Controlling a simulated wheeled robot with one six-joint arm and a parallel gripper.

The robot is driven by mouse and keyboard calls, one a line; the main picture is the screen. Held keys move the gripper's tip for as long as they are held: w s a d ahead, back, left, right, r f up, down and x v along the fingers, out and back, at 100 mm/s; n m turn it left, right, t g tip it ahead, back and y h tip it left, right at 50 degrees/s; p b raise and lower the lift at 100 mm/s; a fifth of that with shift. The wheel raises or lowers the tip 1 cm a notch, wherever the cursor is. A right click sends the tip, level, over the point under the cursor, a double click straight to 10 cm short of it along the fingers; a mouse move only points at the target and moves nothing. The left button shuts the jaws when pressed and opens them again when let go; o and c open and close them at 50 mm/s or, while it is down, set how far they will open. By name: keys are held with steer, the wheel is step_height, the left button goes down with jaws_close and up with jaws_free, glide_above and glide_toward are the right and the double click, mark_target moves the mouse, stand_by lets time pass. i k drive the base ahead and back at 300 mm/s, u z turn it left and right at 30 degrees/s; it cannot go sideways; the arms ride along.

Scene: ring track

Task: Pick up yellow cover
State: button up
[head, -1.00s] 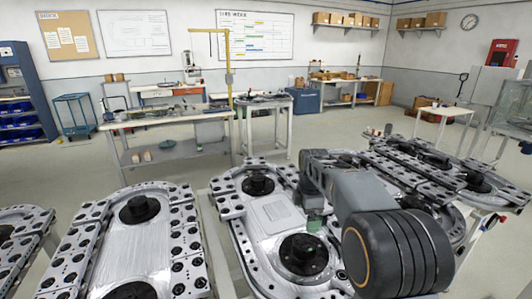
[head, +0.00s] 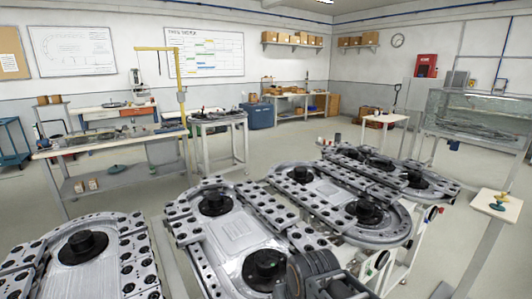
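I cannot make out a yellow cover for certain. In the head view, a small object with teal and yellowish parts (head: 498,203) stands on a small pale-topped stand (head: 486,213) at the right; it is too small to tell what it is. Dark links of my arm show at the bottom, right of centre, in front of the ring track (head: 225,238). My gripper is not visible.
Ring tracks with black round hubs fill the foreground, with another track (head: 345,205) to the right. A workbench (head: 105,142) with a yellow frame (head: 180,85) stands at the back left. A glass tank (head: 475,113) is at the right. Floor is open beyond the tracks.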

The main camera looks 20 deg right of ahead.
mark_target(504, 200)
steer(key=z, duration=2.9)
steer(key=i, duration=4)
steer(key=u, duration=3.6)
steer(key=i, duration=0.2)
steer(key=z, duration=0.05)
